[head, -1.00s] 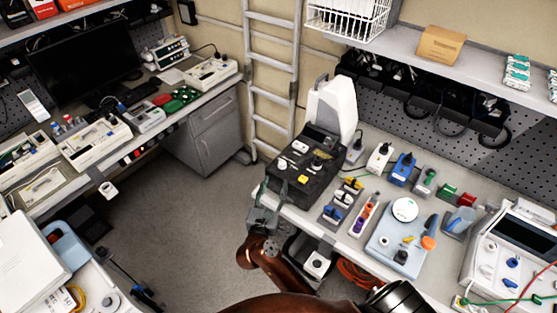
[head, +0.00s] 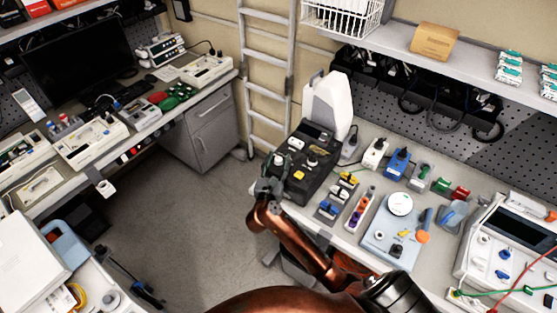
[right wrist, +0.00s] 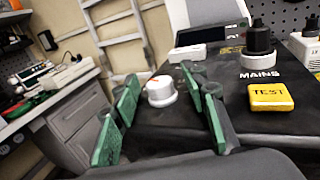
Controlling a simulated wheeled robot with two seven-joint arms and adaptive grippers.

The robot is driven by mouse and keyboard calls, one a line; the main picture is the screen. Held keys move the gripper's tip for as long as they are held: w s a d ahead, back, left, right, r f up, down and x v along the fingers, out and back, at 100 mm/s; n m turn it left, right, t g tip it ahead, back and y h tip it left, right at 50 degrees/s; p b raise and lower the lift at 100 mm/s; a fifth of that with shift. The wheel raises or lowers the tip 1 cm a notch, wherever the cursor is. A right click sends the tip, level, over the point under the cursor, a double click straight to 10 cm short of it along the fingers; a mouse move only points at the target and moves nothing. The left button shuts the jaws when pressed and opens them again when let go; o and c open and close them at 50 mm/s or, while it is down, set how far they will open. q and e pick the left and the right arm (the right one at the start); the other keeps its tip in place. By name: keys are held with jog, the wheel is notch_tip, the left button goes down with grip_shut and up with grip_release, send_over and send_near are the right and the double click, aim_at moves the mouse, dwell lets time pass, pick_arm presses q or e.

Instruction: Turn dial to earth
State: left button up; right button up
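The black tester (head: 318,187) stands on the right-hand bench, with a yellow TEST button (right wrist: 270,96) and a black knob (right wrist: 258,40) above the word MAINS. A round white dial (right wrist: 161,91) with a small orange mark sits on the tester's left part. My right gripper (head: 276,166) is at the tester's near left edge. In the right wrist view its green-padded fingers (right wrist: 168,104) are apart, with the white dial showing between them. A gap shows at the left; contact at the right cannot be told. The dial's lettering is not readable. My left gripper is not in view.
A white jug-like container (head: 327,105) stands behind the tester. Colored plugs and connector blocks (head: 330,207) and a pale blue board (head: 385,237) lie to the right. A ladder (head: 266,68) leans at the wall.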

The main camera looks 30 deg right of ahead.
jog(key=c, duration=0.3)
jog(key=shift+c, duration=0.8)
jog(key=c, duration=0.3)
grip_shut()
jog(key=shift+a+f+m+g+h+b, duration=0.15)
jog(key=shift+f+m+g+h+b, duration=0.1)
jog(key=shift+m+g+h+b, duration=0.65)
jog(key=m+g+h+b, duration=0.1)
jog(key=m+g+b, duration=0.2)
jog(key=g+b, duration=0.1)
jog(key=m+g+h+b, duration=0.2)
jog(key=m+g+b, duration=0.1)
jog(key=g+b, duration=0.2)
jog(key=shift+f+b, duration=0.15)
jog(key=shift+b, duration=0.55)
jog(key=shift+r+m+g+b, duration=0.2)
jog(key=shift+m+g+b, duration=0.3)
jog(key=shift+g+b, duration=0.4)
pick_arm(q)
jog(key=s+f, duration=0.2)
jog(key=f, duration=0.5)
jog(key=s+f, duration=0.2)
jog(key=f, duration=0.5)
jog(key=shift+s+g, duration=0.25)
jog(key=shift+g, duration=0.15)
pick_arm(e)
jog(key=shift+r, duration=0.1)
